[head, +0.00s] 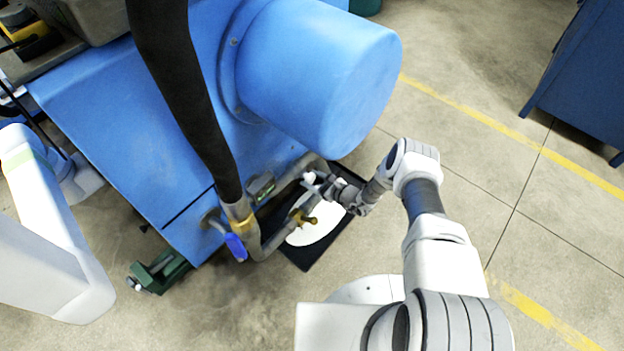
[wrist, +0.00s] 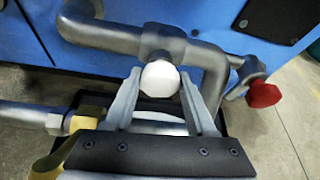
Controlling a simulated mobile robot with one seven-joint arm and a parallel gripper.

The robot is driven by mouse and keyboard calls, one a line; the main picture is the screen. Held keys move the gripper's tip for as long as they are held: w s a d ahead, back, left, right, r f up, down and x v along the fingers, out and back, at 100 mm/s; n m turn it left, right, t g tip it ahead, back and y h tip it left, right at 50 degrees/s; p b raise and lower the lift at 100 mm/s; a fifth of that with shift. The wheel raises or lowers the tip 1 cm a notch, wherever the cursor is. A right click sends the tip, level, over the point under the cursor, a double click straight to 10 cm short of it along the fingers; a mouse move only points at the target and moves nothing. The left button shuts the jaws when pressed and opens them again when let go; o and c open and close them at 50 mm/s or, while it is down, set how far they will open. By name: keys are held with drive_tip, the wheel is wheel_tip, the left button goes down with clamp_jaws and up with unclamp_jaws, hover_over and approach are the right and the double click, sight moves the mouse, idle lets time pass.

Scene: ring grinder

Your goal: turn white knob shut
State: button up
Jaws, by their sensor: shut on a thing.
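The white knob (wrist: 160,78) sits on a grey pipe fitting on the side of the blue machine, in the middle of the wrist view. My gripper (wrist: 160,88) has one finger on each side of the knob and is shut on it. In the head view my gripper (head: 322,184) is at the pipework below the big blue cylinder, and the white knob (head: 309,177) shows small beside it. The knob's exact turn angle cannot be told.
A red knob (wrist: 263,94) sits on the pipe to the right. A thick black hose (head: 185,90) hangs left of my gripper. A black tray (head: 338,238) with a white disc lies below. Open floor is to the right.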

drive_tip(key=n+t+h+p, duration=0.1)
drive_tip(key=n+p, duration=0.1)
drive_tip(key=n, duration=0.1)
drive_tip(key=shift+s+t+p, duration=0.1)
drive_tip(key=shift+t+p, duration=0.2)
drive_tip(key=shift+t, duration=0.1)
drive_tip(key=shift+f+n+t+h, duration=0.15)
drive_tip(key=shift+n+t+h, duration=0.25)
drive_tip(key=shift+n+t, duration=0.5)
drive_tip(key=shift+n+b, duration=0.3)
drive_tip(key=shift+n, duration=0.3)
drive_tip(key=o, duration=1.4)
drive_tip(key=shift+c, duration=0.2)
